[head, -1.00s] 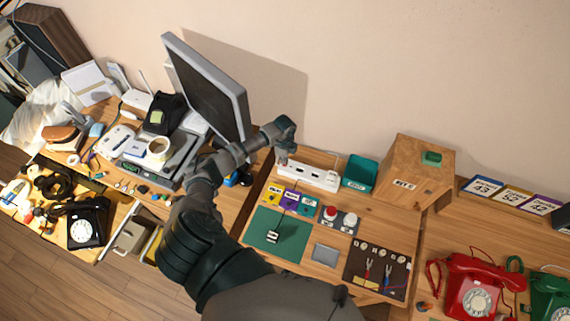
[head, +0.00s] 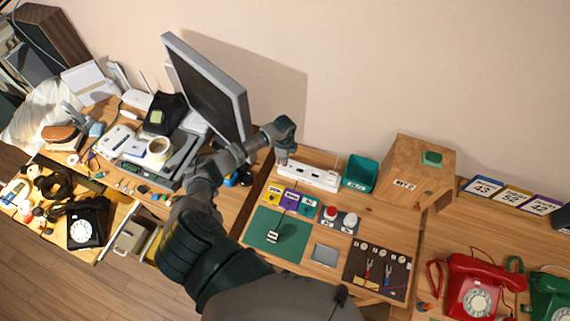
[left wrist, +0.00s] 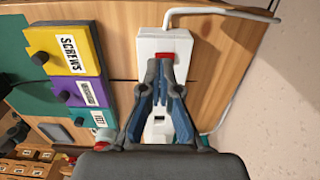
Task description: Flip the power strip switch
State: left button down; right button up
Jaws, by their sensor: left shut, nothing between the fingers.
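The white power strip (head: 312,176) lies on the wooden bench against the wall. In the left wrist view the power strip (left wrist: 163,42) runs away under my gripper, with a red switch (left wrist: 165,57) near its far end. My left gripper (head: 283,158) is over the left end of the strip in the head view. In the left wrist view its fingertips (left wrist: 165,62) are together, empty, right at the red switch. I cannot tell whether they touch it or which way the switch is set. My right gripper is not in view.
Yellow, purple and teal labelled drawers (head: 290,197) sit just in front of the strip. A monitor (head: 212,88) stands left of my forearm. A white cord (left wrist: 222,12) leaves the strip's end.

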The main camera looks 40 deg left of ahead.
pick_arm(q)
jog(key=shift+f+b, duration=0.7)
jog(key=shift+f, duration=0.35)
dwell(0.4)
jog(key=shift+s, duration=0.1)
notch_tip(320, 180, up, 3)
jog(key=p, duration=0.2)
jog(key=shift+f+p, duration=0.2)
jog(key=shift+p, duration=0.1)
notch_tip(320, 180, up, 4)
jog(key=p, duration=0.4)
jog(key=shift+r, duration=0.25)
jog(key=shift+f, duration=0.1)
